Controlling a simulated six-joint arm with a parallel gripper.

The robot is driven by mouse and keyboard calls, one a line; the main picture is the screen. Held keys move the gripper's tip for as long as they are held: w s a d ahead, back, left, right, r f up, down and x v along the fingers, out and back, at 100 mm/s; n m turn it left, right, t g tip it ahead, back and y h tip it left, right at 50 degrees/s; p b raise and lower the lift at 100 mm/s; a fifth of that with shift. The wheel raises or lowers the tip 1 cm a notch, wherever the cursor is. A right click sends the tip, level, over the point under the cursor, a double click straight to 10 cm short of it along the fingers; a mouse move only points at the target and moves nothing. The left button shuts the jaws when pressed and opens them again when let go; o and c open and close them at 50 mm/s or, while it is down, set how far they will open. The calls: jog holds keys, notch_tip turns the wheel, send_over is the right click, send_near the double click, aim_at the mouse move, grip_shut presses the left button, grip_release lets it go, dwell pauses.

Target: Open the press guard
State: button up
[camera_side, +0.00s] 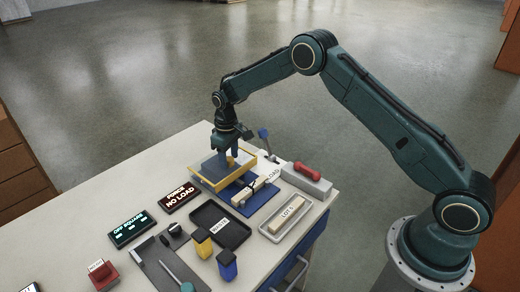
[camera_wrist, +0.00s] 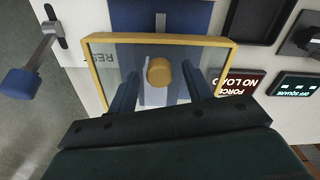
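The press guard is a clear panel in a yellow frame (camera_side: 208,182), over the blue press base (camera_side: 250,200). In the wrist view the guard frame (camera_wrist: 160,39) spans the middle, with a round yellow knob (camera_wrist: 159,71) on it. My gripper (camera_side: 230,163) points down at the guard. In the wrist view my gripper (camera_wrist: 160,88) is open, with one finger on each side of the knob and gaps visible between. Whether the fingertips touch the panel cannot be told. The lower part of the guard is hidden behind my gripper body.
A blue-ended lever (camera_wrist: 22,80) stands beside the press. A grey block with a red handle (camera_side: 307,171), a LOT 5 tray (camera_side: 268,230) and a black tray (camera_side: 240,235) are close by.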

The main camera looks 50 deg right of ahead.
dwell(0.3)
notch_tip(320, 180, up, 14)
dwell(0.8)
jog(key=s+r+m+t, duration=0.2)
jog(key=s+r+t, duration=0.1)
jog(key=s+r, duration=1.55)
jog(key=s+f+m+t, duration=0.1)
jog(key=s+f+t, duration=0.1)
jog(key=s, duration=2)
jog(key=shift+d+f+t, duration=0.3)
jog(key=shift+f, duration=0.5)
